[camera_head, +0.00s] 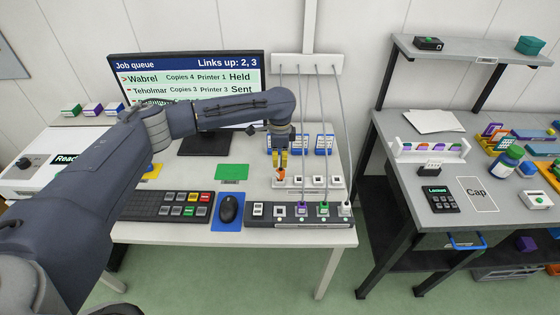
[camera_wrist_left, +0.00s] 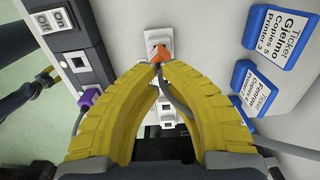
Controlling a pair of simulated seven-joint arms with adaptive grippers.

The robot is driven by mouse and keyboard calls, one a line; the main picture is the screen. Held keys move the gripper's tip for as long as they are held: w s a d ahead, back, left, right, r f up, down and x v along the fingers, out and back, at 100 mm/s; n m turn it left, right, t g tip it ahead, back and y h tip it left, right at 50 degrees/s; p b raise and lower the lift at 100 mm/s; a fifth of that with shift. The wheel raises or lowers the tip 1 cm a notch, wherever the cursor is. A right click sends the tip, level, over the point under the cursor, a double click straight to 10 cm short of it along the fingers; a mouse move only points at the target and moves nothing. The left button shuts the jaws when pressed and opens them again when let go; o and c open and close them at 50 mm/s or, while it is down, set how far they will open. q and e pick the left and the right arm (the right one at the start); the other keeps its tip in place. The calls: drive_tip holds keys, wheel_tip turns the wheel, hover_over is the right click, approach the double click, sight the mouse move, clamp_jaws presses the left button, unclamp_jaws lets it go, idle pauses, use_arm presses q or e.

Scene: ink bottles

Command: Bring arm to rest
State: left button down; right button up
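My left arm crosses the head view from lower left. My left gripper (camera_head: 281,169), with yellow fingers, points down over the white socket strip (camera_head: 310,195) on the desk. In the left wrist view its fingertips (camera_wrist_left: 158,65) come together on an orange plug (camera_wrist_left: 160,52), which sits at a white socket (camera_wrist_left: 160,34). Whether the plug is fully seated I cannot tell. The orange plug (camera_head: 281,173) also shows below the fingers in the head view. A grey cable (camera_wrist_left: 182,103) runs back from it between the fingers.
A dark switch box (camera_head: 299,220) with purple and green plugs lies in front of the strip. Hanging cables (camera_head: 327,120) and blue ticket holders (camera_head: 325,146) stand close behind. A monitor (camera_head: 187,68), keyboard (camera_head: 160,206) and mouse (camera_head: 228,208) are left. A second bench (camera_head: 400,170) stands right.

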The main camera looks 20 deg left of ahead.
sight(280, 169)
use_arm(q)
drive_tip(key=shift+f, duration=1.75)
drive_tip(key=shift+r, duration=4)
drive_tip(key=shift+d, duration=0.1)
